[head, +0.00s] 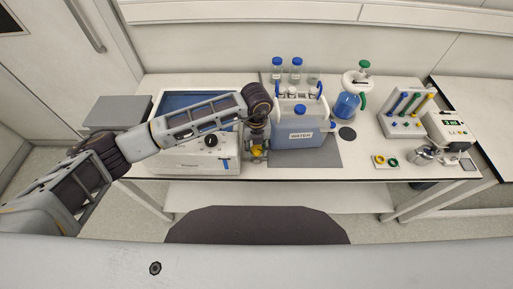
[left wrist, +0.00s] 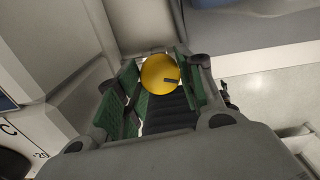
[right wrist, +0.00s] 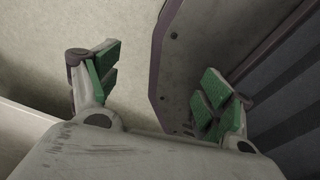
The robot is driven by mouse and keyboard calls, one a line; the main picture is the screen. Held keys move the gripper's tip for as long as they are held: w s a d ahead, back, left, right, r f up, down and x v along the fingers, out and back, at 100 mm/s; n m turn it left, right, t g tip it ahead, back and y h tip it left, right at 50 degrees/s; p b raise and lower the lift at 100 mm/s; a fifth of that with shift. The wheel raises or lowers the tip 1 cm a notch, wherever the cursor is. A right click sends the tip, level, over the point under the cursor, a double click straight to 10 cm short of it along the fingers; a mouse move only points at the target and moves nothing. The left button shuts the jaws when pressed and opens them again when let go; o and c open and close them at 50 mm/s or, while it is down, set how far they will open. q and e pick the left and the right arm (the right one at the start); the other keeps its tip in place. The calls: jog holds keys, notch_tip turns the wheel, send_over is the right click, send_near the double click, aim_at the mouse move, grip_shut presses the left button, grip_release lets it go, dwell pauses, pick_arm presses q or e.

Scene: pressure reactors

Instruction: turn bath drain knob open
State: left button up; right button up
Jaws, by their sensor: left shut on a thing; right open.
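The yellow round drain knob (head: 257,151) is at the right side of the white bath (head: 195,158), close to the bench's front edge. In the left wrist view the knob (left wrist: 160,74) sits between the green finger pads, with a short dark mark on its face. My left gripper (head: 255,140) is shut on it from above. My right gripper (right wrist: 155,88) is open and empty, and it is not seen in the head view. The bath has a black dial (head: 211,141) on its front and blue liquid inside, partly hidden by my left arm.
A grey box (head: 117,112) is at the left.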

aim_at(256, 148)
pick_arm(q)
jog(key=n, duration=0.2)
jog(key=shift+n, duration=0.4)
jog(key=shift+w+r+n+b, duration=0.1)
jog(key=shift+n+b, duration=0.25)
jog(key=shift+n, duration=0.35)
pick_arm(e)
jog(key=shift+w+d+f, duration=0.2)
jog(key=shift+d, duration=0.2)
jog(key=shift+w+d+f, duration=0.15)
jog(key=shift+d+f, duration=0.05)
jog(key=shift+d, duration=0.15)
pick_arm(q)
jog(key=o, duration=1)
pick_arm(e)
jog(key=shift+a, duration=0.1)
pick_arm(q)
jog(key=shift+r, duration=5.95)
pick_arm(e)
jog(key=shift+s, duration=0.1)
